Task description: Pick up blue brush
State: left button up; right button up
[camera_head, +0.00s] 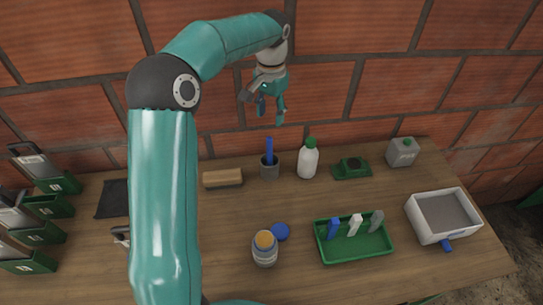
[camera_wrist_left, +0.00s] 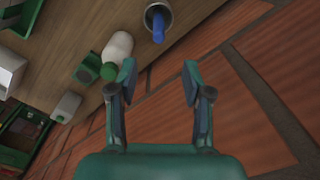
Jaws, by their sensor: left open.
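The blue brush (camera_head: 269,149) stands upright in a grey cup (camera_head: 270,170) at the back of the wooden table; only its blue handle shows above the rim. In the left wrist view, the blue brush (camera_wrist_left: 158,24) sticks out of the cup (camera_wrist_left: 149,14) at the top of the picture. My left gripper (camera_head: 271,112) is open and empty, pointing down above and behind the cup, near the brick wall. In the left wrist view, the open left gripper (camera_wrist_left: 158,76) has the brush beyond its fingertips, touching neither finger. My right gripper is not in view.
A white bottle (camera_head: 308,161) stands right of the cup, and a wooden block (camera_head: 222,178) lies left of it. A green tray (camera_head: 386,251), a jar (camera_head: 264,254) and a white box (camera_head: 430,233) are nearer the front. The brick wall (camera_head: 400,90) stands close behind.

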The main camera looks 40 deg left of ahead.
aim_at(270, 138)
pick_arm(q)
notch_tip(270, 138, down, 7)
jog(key=shift+w+r, duration=0.1)
jog(key=f, duration=0.5)
jog(key=shift+s, duration=0.35)
jog(key=shift+f, duration=0.6)
grip_shut()
